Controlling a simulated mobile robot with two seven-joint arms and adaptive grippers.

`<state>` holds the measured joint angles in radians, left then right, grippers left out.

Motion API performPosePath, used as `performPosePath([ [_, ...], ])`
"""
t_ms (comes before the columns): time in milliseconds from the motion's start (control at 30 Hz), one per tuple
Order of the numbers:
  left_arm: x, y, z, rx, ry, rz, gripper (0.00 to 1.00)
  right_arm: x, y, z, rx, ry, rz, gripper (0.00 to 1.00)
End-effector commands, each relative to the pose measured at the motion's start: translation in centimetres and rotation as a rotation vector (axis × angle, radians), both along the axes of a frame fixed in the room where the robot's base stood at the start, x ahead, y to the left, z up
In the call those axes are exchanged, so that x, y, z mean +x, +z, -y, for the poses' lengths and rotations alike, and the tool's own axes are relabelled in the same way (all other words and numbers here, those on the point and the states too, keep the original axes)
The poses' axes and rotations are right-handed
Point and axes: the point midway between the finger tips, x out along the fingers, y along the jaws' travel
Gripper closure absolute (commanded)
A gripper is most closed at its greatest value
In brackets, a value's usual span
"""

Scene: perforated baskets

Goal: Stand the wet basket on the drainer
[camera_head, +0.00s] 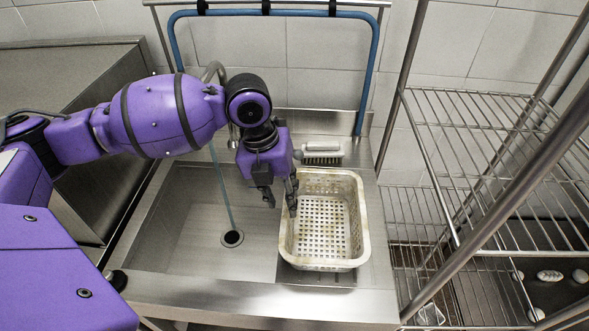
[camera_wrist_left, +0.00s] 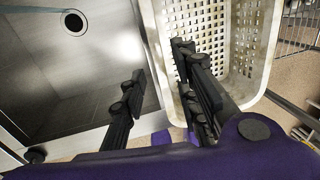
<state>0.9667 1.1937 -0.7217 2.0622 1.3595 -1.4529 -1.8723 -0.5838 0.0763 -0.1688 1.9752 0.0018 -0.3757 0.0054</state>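The cream perforated basket (camera_head: 352,262) stands upright at the right side of the steel sink. It also shows in the left wrist view (camera_wrist_left: 249,98). My left gripper (camera_head: 281,207) is open at the basket's left wall. In the left wrist view, its fingers (camera_wrist_left: 155,65) are apart, one on each side of that wall, and neither is clearly closed on it. A wire-shelf rack (camera_head: 490,150) stands to the right; I cannot tell whether it is the drainer. My right gripper is not in view.
The sink basin (camera_head: 190,235) is empty apart from its drain (camera_head: 232,238). A scrubbing brush (camera_head: 322,153) lies behind the basket. A blue hose (camera_head: 373,50) hangs from a rail at the back. The upper wire shelf is bare. Rack posts stand close on the right.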

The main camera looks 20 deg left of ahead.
Motion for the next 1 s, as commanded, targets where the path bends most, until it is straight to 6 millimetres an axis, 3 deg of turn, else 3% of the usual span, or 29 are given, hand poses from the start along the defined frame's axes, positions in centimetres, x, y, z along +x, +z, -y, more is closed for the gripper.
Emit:
performPosePath([
  [100, 0.0, 2.2, -0.4, 0.000, 0.000, 0.003, 0.71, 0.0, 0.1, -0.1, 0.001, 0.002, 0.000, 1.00],
  [300, -0.2, 3.8, -0.6, -0.001, 0.000, -0.001, 0.71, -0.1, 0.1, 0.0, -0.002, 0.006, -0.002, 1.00],
  [1000, -0.3, 3.9, -0.7, 0.000, -0.001, -0.002, 0.71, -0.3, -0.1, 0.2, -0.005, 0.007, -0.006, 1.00],
])
